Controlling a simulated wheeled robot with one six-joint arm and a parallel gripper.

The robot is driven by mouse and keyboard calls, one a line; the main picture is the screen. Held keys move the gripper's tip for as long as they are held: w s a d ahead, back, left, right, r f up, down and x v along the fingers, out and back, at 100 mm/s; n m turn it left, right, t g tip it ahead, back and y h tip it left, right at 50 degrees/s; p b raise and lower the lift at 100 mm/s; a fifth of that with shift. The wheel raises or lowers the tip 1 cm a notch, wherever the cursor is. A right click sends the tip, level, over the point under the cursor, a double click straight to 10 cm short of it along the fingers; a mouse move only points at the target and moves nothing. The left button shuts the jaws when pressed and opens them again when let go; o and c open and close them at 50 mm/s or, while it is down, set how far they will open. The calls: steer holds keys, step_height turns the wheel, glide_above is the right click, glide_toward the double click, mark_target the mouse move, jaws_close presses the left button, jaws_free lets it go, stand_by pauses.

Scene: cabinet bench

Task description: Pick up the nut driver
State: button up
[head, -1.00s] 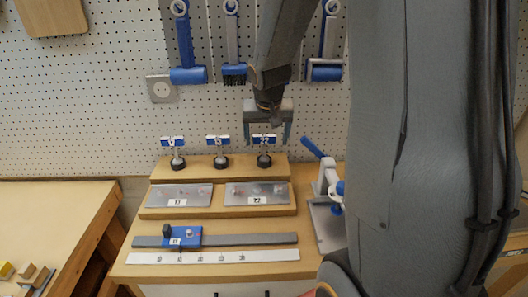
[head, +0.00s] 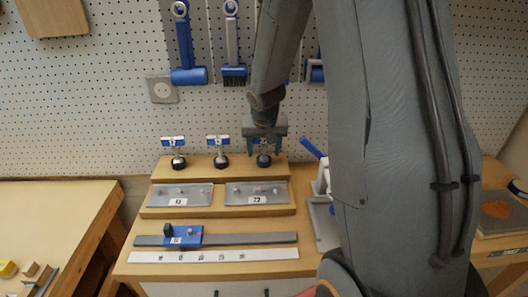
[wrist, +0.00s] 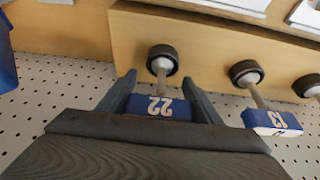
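Three nut drivers with blue, white-labelled tops stand upright in a row on the wooden rack's upper step. The right one in the head view (head: 264,161) is labelled 22 in the wrist view (wrist: 160,108). The middle one (head: 221,161) is labelled 13 in the wrist view (wrist: 272,121). The left one (head: 178,163) has a label I cannot read surely. My gripper (head: 264,136) is right above the 22 driver. In the wrist view my gripper's fingers (wrist: 163,84) are apart, one on each side of the blue top; I see no clear grip.
The lower step holds two metal plates (head: 257,193) labelled 13 and 22. In front lie a grey bar with a blue slider (head: 182,236) and a white ruler (head: 213,255). A clamp with a blue lever (head: 311,147) stands close on the right. Tools hang on the pegboard behind.

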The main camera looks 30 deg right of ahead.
mark_target(264, 141)
steer(key=c, duration=0.7)
steer(key=shift+o, duration=0.2)
steer(key=shift+r, duration=0.1)
steer(key=shift+r, duration=0.45)
steer(key=b+v, duration=0.1)
steer(key=v, duration=0.1)
steer(key=shift+r, duration=0.3)
steer(key=s+a+b, duration=0.2)
steer(key=s, duration=0.2)
steer(key=s+a+b, duration=0.1)
steer(key=s+a, duration=0.1)
steer(key=s, duration=0.3)
steer(key=s+a+b, duration=0.1)
steer(key=s+b, duration=0.1)
steer(key=s, duration=0.2)
steer(key=shift+s+a+f+b, duration=0.15)
steer(key=shift+s+a+b, duration=0.15)
steer(key=shift+s+a, duration=0.1)
steer(key=shift+s+a+b, duration=0.1)
steer(key=shift+s+b, duration=0.15)
steer(key=shift+b, duration=0.9)
steer(key=shift+s+a+b, duration=0.3)
steer(key=shift+s+b, duration=0.5)
steer(key=shift+b, duration=0.45)
